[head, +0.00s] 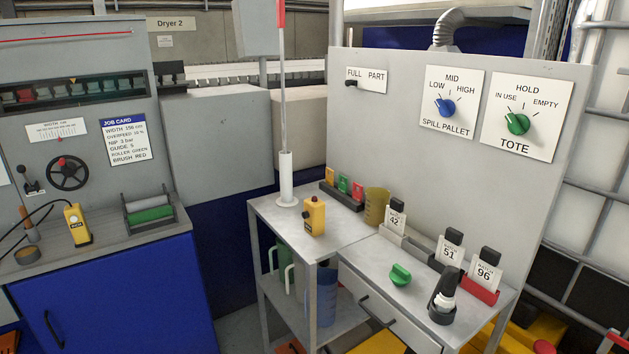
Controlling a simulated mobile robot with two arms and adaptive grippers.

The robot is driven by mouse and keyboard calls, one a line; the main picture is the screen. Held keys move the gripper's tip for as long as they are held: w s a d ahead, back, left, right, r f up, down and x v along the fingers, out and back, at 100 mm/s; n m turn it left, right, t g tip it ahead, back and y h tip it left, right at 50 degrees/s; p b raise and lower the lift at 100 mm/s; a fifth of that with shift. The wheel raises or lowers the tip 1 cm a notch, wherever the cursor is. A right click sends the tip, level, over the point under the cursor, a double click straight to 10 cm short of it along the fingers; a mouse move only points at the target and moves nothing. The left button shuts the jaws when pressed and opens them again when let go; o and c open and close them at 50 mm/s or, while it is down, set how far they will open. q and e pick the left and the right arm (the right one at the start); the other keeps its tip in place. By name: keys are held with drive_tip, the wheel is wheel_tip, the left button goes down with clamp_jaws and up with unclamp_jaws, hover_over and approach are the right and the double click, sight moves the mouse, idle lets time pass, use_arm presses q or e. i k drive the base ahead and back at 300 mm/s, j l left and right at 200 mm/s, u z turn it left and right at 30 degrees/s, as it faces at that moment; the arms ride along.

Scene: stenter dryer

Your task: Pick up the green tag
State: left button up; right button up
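The green tag (344,183) stands in a dark rack (329,191) on the grey bench, in the head view right of centre. It sits between a yellow-orange tag (331,176) on its left and a red tag (358,190) on its right. The lower part of the green tag is hidden by the rack. Neither of my grippers is in view.
A yellow jug (376,206) stands just right of the rack. A yellow control box (314,216) and a white post (287,180) stand to the left. Batch cards (395,218), a green knob-shaped piece (400,275) and a dark holder (442,301) occupy the right side.

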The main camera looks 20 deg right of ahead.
sight(343, 186)
drive_tip(key=i+z, duration=0.15)
drive_tip(key=z, duration=1.55)
drive_tip(key=i+j+z, duration=0.1)
drive_tip(key=j+z, duration=0.35)
drive_tip(key=j, duration=0.15)
drive_tip(key=j+z, duration=0.4)
drive_tip(key=j, duration=0.2)
drive_tip(key=j+z, duration=0.45)
drive_tip(key=j, duration=0.15)
drive_tip(key=k+j+z, duration=0.2)
drive_tip(key=j+z, duration=0.25)
drive_tip(key=j, duration=0.1)
